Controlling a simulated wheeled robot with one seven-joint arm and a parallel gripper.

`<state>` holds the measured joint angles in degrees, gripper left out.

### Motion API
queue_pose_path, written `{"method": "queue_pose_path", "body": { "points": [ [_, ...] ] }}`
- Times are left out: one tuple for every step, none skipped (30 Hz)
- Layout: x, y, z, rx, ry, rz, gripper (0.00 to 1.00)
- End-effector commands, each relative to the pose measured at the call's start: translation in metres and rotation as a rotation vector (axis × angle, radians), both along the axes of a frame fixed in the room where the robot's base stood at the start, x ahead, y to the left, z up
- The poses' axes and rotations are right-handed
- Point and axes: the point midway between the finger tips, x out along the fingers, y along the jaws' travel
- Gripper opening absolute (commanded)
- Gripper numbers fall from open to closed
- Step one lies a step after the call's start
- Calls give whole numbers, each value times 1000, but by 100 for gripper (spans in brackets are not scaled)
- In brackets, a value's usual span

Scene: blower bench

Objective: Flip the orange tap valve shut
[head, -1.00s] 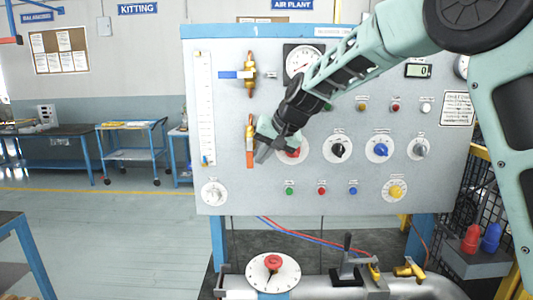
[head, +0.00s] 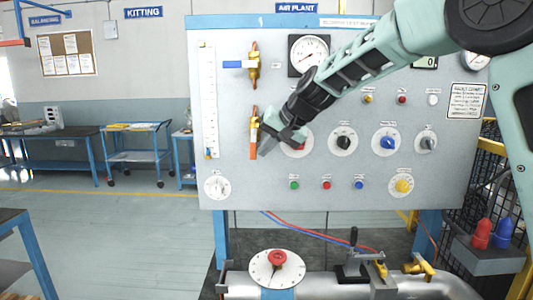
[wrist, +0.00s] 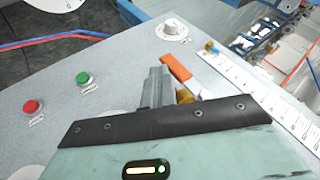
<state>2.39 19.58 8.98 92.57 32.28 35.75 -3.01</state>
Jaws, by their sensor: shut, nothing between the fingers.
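The orange tap valve has a brass body (head: 254,113) on the left part of the upright grey panel. Its orange handle (head: 253,143) hangs straight down, in line with the body. In the wrist view the orange handle (wrist: 176,67) lies just beside the fingertips, and the brass body is partly hidden behind the fingers. My gripper (head: 265,147) is shut and empty, just right of the handle. Its fingers also show in the wrist view (wrist: 156,84). I cannot tell whether they touch the handle.
Above is a brass valve with a blue handle (head: 233,64) pointing left. A white scale strip (head: 209,110) is left of the valves. A white dial (head: 217,186) is below left; a green button (head: 294,185) is below right. A gauge (head: 308,53) is near my arm.

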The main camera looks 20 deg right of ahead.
Motion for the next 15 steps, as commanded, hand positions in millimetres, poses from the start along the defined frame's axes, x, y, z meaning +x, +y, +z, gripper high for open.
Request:
{"method": "queue_pose_path", "body": {
  "points": [
    [1, 0, -4, 11, -6, -1, 0],
    [1, 0, -5, 20, -9, -2, 0],
    [1, 1, -6, 31, -13, -1, 0],
    [1, 1, -7, 40, -17, -1, 0],
    [1, 2, -8, 52, -20, -1, 0],
    [1, 2, -9, 68, -26, -1, 0],
    [1, 2, -11, 82, -30, -2, 0],
    [2, 3, -12, 95, -35, -3, 0],
    [2, 4, -13, 116, -41, -2, 0],
    [2, 4, -15, 132, -47, -1, 0],
    [2, 5, -16, 150, -53, -2, 0],
    [3, 6, -17, 174, -61, -2, 0],
    [3, 7, -17, 191, -67, -2, 0],
    [3, 7, -18, 209, -73, -2, 0],
    [3, 9, -18, 233, -80, -1, 0]
  ]
}}
